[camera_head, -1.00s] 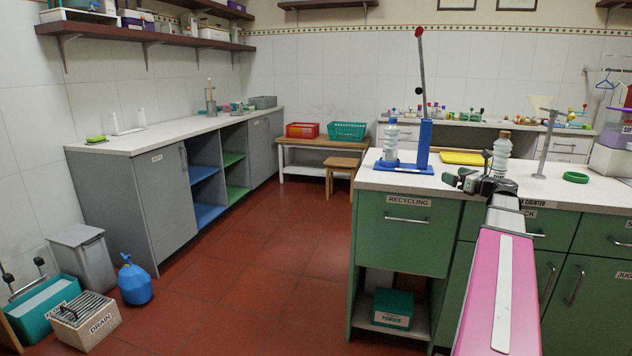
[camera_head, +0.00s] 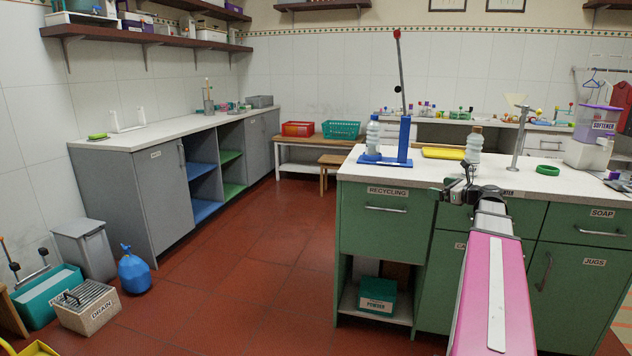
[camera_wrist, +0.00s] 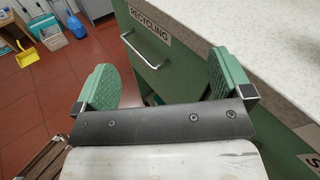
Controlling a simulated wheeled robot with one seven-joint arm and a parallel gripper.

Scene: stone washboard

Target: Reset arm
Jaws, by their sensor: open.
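My arm reaches forward from the lower right in the head view. My gripper (camera_head: 455,190) is at its end, at the front edge of the green counter (camera_head: 385,240), near countertop height. In the wrist view my gripper (camera_wrist: 165,75) is open, its two green pads wide apart with nothing between them. Behind the pads are the recycling drawer's handle (camera_wrist: 146,50) and the pale countertop (camera_wrist: 270,45).
A clear bottle (camera_head: 473,146) stands on the counter behind my gripper. Another bottle (camera_head: 373,134) stands by a blue press (camera_head: 404,140) with a red-tipped lever. A green ring (camera_head: 548,170) lies farther right.

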